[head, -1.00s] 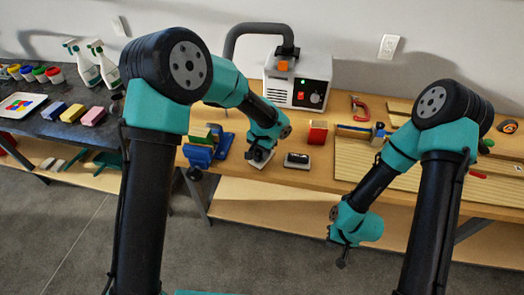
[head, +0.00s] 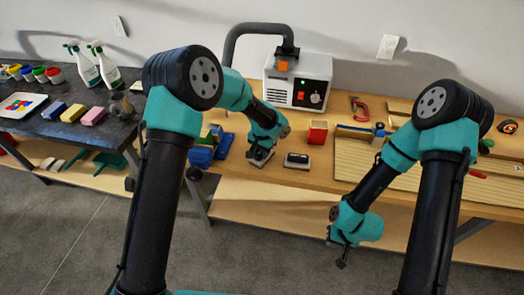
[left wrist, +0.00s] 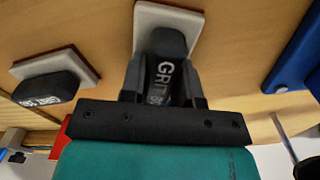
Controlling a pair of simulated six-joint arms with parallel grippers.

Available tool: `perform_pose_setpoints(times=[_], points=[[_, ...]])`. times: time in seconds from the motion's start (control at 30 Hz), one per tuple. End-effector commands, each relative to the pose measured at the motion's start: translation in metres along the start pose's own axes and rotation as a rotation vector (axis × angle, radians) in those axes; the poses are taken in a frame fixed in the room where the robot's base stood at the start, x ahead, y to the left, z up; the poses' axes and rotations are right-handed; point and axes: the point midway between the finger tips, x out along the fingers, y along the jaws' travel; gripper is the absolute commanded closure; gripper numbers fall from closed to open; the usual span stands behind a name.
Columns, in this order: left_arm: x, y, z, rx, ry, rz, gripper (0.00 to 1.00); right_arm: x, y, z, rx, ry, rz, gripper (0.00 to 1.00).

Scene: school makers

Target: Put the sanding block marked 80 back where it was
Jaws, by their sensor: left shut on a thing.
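My left gripper (left wrist: 165,92) is shut on a dark sanding block (left wrist: 166,42) with a pale base; its label reads GRIT and what looks like 80, partly covered by the fingers. In the head view the left gripper (head: 260,153) is low over the wooden bench, left of a second sanding block (head: 297,160). The held block is mostly hidden there; whether its base touches the bench is unclear.
A red box (head: 317,132) stands behind the second block. A blue tool (head: 205,152) lies left of the left gripper. A grey machine (head: 298,80) stands at the back. A ribbed board (head: 400,170) covers the right part of the bench. Bare wood surrounds the blocks.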

Motion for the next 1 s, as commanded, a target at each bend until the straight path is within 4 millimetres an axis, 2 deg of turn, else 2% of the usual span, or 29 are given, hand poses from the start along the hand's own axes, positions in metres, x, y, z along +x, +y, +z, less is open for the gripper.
perform_pose_setpoints(times=[0.37,0.4,0.63,1.0], points=[[0.0028,-0.0003,0.0000,0.000,0.000,-0.001,1.00,0.0000,0.0000,0.0000,0.000,0.000,0.000,1.00],[0.0027,-0.0003,0.0000,-0.001,0.000,-0.001,0.68,0.0000,0.0000,0.0000,0.000,0.000,0.000,1.00],[0.0025,-0.0004,0.0000,-0.001,0.000,0.000,0.46,0.0000,0.0000,0.0000,0.000,0.000,0.000,1.00],[-0.0022,-0.0003,-0.0002,-0.001,0.002,0.000,0.45,0.0000,0.0000,0.0000,0.000,0.000,0.000,1.00]])
